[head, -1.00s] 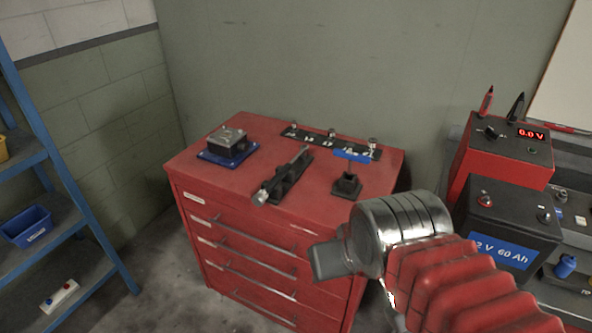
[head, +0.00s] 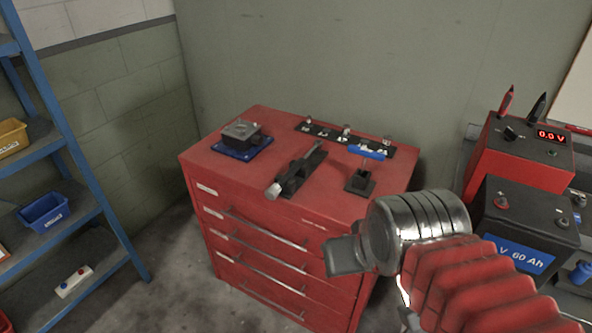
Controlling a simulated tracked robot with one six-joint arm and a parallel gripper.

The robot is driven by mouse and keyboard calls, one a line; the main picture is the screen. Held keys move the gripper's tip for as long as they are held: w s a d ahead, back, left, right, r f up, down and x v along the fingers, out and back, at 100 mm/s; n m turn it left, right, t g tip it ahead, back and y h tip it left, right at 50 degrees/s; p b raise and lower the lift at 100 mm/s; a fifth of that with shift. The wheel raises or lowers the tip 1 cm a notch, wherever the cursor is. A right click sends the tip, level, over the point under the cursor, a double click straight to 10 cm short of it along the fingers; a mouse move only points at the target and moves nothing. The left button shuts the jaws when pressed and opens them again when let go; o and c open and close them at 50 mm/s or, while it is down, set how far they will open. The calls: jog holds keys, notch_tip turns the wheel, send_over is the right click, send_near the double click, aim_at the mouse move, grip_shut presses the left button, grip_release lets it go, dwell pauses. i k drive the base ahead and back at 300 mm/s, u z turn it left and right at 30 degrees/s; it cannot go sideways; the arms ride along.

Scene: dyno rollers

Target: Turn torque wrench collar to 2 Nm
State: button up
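The torque wrench (head: 300,170) lies in a dark cradle on top of the red tool cabinet (head: 222,183). Its silvery collar end (head: 273,191) points toward me at the cabinet's front edge. The scale on the collar is too small to read. My gripper (head: 345,256) is in the foreground, in front of the cabinet's drawers and right of and below the collar, apart from it. Only a grey block-like part of it shows beyond my silver wrist. Its fingers cannot be made out.
A socket rail (head: 325,131) lies behind, and a metal block on a blue base (head: 240,138) stands left. A battery (head: 520,235) and a red meter box (head: 515,155) stand right; blue shelving (head: 75,150) stands left.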

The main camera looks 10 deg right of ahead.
aim_at(271, 194)
jog(key=u, duration=2.15)
jog(key=i, duration=0.5)
jog(key=z, duration=0.15)
